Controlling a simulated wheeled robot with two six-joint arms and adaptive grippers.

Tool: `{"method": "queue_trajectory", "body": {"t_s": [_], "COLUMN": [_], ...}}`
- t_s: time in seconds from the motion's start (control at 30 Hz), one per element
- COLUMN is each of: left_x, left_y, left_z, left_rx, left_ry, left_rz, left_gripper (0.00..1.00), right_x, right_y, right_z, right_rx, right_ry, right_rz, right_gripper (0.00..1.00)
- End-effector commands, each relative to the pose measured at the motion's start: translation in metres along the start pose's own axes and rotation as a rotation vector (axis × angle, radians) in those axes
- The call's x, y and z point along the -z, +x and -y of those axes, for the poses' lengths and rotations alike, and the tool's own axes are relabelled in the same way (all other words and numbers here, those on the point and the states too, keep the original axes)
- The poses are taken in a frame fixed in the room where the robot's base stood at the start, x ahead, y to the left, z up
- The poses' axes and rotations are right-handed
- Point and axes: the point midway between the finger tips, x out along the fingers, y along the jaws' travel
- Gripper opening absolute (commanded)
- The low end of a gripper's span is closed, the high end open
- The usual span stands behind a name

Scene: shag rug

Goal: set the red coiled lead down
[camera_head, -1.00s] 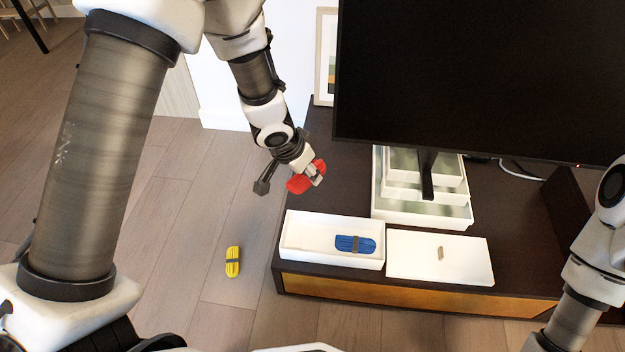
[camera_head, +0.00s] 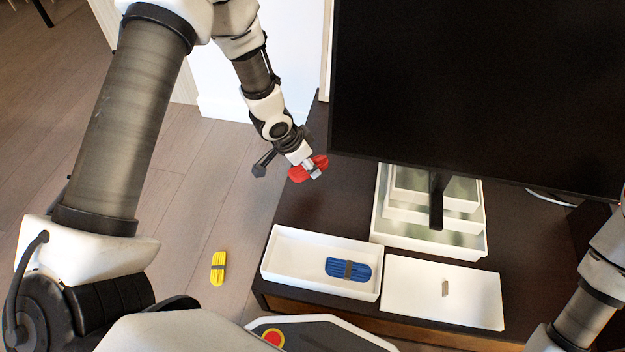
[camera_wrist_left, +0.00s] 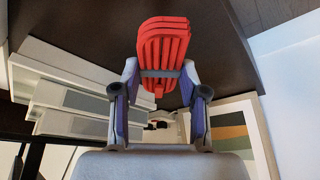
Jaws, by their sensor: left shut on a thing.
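The red coiled lead (camera_head: 305,169) is a flat bundle with a grey band around its middle. My left gripper (camera_head: 313,172) is shut on it and holds it in the air, above and behind the open white box. In the left wrist view the red coiled lead (camera_wrist_left: 163,45) stands between the two fingers of my left gripper (camera_wrist_left: 160,78), gripped near its band. A blue coiled lead (camera_head: 348,269) lies in the right part of the white box (camera_head: 285,262). A yellow coiled lead (camera_head: 218,268) lies on the floor. My right gripper is out of view; only part of that arm shows.
A white lid (camera_head: 425,290) with a small tan tag lies right of the box on the dark cabinet (camera_head: 345,200). Nested white trays (camera_head: 400,236) stand behind, under a large black screen (camera_head: 470,90). The left part of the box is empty.

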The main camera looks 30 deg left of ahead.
Motion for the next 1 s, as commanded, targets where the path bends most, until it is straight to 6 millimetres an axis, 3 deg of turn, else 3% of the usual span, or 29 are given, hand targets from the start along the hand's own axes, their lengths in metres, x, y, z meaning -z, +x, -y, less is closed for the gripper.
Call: {"method": "queue_trajectory", "body": {"t_s": [0.03,0.33,0.7,0.73,0.8,1.0], "left_x": [-0.009,-0.027,-0.027,-0.027,-0.027,-0.027], "left_y": [0.021,0.065,0.067,0.067,0.066,0.066], "left_z": [0.000,0.000,0.000,0.000,0.000,0.000], "left_rx": [0.000,0.000,0.000,0.001,0.001,0.000], "left_ry": [0.001,0.000,0.001,0.001,0.001,0.001], "left_rz": [0.001,0.000,0.000,0.000,0.000,0.000], "left_gripper": [0.08,0.08,0.08,0.46,0.68,0.68], "right_x": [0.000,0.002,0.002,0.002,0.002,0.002], "right_y": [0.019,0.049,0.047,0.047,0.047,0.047], "right_z": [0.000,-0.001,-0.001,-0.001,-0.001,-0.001], "right_rx": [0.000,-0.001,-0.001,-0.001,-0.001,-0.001], "right_ry": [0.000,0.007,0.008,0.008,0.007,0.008], "right_rz": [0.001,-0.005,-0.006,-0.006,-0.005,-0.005], "right_gripper": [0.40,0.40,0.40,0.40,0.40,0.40]}}
